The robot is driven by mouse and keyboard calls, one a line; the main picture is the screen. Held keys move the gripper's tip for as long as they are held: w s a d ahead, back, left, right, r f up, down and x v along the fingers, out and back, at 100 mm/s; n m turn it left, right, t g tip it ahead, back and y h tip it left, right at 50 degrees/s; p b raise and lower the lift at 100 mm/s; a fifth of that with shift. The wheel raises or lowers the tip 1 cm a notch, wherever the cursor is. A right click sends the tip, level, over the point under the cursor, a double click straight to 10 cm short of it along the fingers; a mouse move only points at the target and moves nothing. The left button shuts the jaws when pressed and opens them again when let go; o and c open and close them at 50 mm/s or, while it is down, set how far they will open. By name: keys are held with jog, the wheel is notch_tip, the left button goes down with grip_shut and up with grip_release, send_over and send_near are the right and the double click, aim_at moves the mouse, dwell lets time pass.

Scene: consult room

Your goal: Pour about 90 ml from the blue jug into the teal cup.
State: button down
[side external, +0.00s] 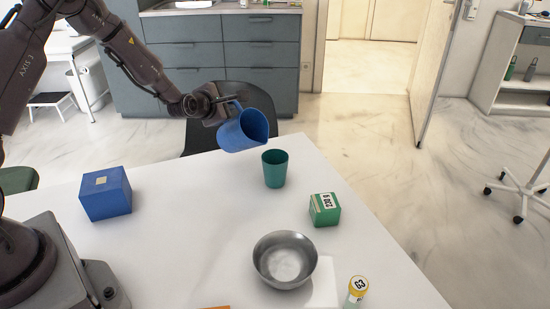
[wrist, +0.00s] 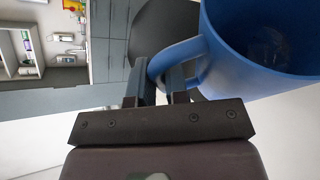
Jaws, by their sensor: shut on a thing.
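The blue jug (side external: 243,130) is held in the air above the table, tilted with its mouth toward the right, up and to the left of the teal cup. My gripper (side external: 222,111) is shut on the jug's handle. In the wrist view, my gripper (wrist: 164,88) has its fingers around the handle of the blue jug (wrist: 250,75), and part of the inside shows; I cannot tell how much liquid it holds. The teal cup (side external: 274,172) stands upright on the table, apart from the jug. The cup's contents are not clear, and no stream is visible.
On the white table (side external: 200,230) are a blue box (side external: 105,195) at left, a green box (side external: 325,210) right of the cup, a metal bowl (side external: 284,262) in front and a yellow-capped bottle (side external: 357,290). A dark chair (side external: 245,95) stands behind the table.

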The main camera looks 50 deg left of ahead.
aim_at(236, 102)
jog(key=shift+w+d+r+m+y, duration=0.1)
jog(key=shift+d+r+m+y, duration=0.15)
jog(key=shift+d+r+m, duration=0.25)
jog(key=shift+w+d+r+m+y, duration=0.1)
jog(key=shift+d+r+m+y, duration=0.15)
jog(key=shift+r, duration=0.35)
jog(key=shift+d+r+m+y+p, duration=0.3)
jog(key=shift+d+r+m+p, duration=0.05)
jog(key=shift+d+r+p, duration=0.2)
jog(key=shift+d+r, duration=0.2)
jog(key=shift+w+d+r+y+p, duration=0.1)
jog(key=shift+d+r+y+p, duration=0.05)
jog(key=shift+y+p, duration=0.2)
jog(key=shift+w+d+r+m+y+p, duration=0.15)
jog(key=shift+d+r+m+p, duration=0.25)
jog(key=shift+d, duration=0.35)
jog(key=shift+w+d+r+m+y+p, duration=0.1)
jog(key=shift+d+r+m+p, duration=0.2)
jog(key=shift+d+m+p, duration=0.3)
dwell(0.9)
